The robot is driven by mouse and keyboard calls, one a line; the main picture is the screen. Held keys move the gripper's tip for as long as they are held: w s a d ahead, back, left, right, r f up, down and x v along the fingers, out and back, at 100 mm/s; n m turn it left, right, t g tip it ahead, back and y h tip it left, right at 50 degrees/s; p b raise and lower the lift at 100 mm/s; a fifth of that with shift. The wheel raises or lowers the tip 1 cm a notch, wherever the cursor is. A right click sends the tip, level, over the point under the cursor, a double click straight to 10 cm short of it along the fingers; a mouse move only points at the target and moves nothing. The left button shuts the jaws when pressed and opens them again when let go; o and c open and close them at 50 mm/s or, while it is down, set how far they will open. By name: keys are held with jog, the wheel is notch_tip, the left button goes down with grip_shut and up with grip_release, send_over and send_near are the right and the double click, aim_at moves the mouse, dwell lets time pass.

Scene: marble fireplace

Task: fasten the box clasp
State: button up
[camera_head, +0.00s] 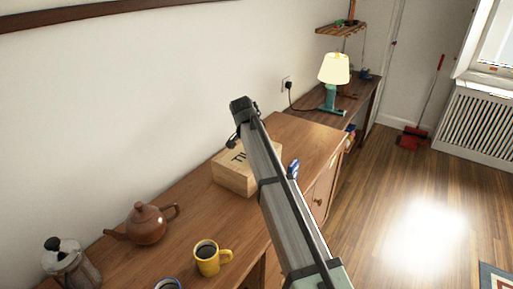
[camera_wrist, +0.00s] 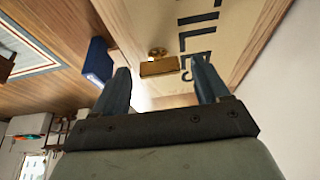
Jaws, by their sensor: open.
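The wooden box (camera_head: 237,172) with dark lettering on its lid stands on the wooden cabinet top in the head view, partly hidden behind my arm. In the wrist view the pale lid face of the box (camera_wrist: 225,55) fills the upper right, with large dark letters. A brass clasp (camera_wrist: 160,67) shows at the box's edge, a small plate with a round brass part beside it. I cannot tell whether its parts are engaged. My gripper (camera_wrist: 163,76) is open and empty, its two fingers on either side of the clasp in the picture, with no visible contact. The head view does not clearly show my gripper.
A blue block-like object (camera_head: 293,170) lies near the box; a blue object (camera_wrist: 97,60) also shows beside the left finger. A brown teapot (camera_head: 147,224), a yellow mug (camera_head: 208,258) and a metal coffee pot (camera_head: 70,263) stand at the near left. A lamp (camera_head: 333,75) stands beyond.

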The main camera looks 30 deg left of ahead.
jog(key=v, duration=1.4)
jog(key=shift+f, duration=0.15)
